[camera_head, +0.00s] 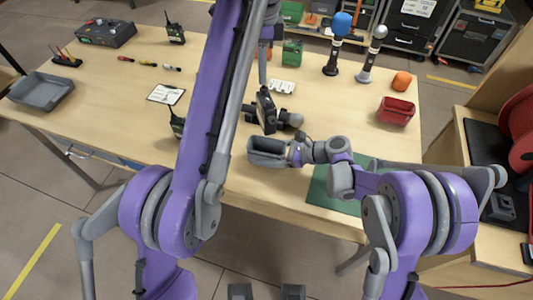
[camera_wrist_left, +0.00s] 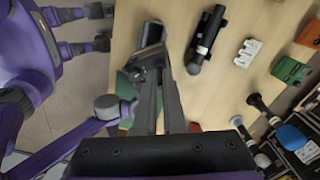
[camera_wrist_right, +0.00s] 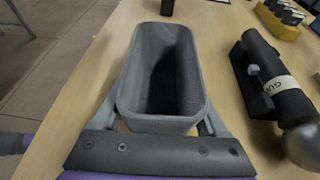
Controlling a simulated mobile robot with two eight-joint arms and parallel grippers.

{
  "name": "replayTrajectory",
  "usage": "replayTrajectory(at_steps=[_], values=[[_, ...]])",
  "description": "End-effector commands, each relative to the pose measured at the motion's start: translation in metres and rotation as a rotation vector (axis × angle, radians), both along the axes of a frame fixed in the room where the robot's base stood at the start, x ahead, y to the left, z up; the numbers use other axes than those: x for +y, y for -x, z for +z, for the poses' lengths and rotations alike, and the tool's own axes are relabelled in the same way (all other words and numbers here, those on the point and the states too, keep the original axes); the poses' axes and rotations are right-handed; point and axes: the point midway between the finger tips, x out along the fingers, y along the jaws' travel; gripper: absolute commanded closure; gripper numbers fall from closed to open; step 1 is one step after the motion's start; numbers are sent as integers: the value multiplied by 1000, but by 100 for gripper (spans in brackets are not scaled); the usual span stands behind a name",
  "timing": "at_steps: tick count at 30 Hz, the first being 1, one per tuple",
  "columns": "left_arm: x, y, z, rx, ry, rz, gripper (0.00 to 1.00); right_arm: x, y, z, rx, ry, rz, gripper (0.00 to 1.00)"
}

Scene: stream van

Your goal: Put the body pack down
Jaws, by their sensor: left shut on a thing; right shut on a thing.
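My right gripper (camera_head: 296,152) is shut on the rim of a grey bin (camera_head: 267,160), near the table's front edge. The bin looks empty in the right wrist view (camera_wrist_right: 163,65). Two black devices with antennas stand on the table, one at the back (camera_head: 175,35) and one left of my left arm (camera_head: 177,124).
A black microphone (camera_wrist_right: 270,75) lies right of the bin. A green mat (camera_head: 325,190) lies partly under my right arm. A white battery block (camera_head: 282,86), a green box (camera_head: 291,53), standing microphones (camera_head: 336,50) and a red bin (camera_head: 396,111) are farther back. Bare tabletop (camera_head: 225,160) shows left of the grey bin.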

Motion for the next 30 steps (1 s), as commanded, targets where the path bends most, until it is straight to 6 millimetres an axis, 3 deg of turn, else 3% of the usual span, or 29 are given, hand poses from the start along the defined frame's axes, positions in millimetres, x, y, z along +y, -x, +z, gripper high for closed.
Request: replayTrajectory(at_steps=[18, 22, 30], values=[[18, 15, -54, -2, 7, 924, 100, 0, 0, 0, 0, 0, 0, 80], [19, 17, -66, -2, 7, 991, 100, 0, 0, 0, 0, 0, 0, 80], [19, 18, -111, -2, 7, 1000, 100, 0, 0, 0, 0, 0, 0, 80]])
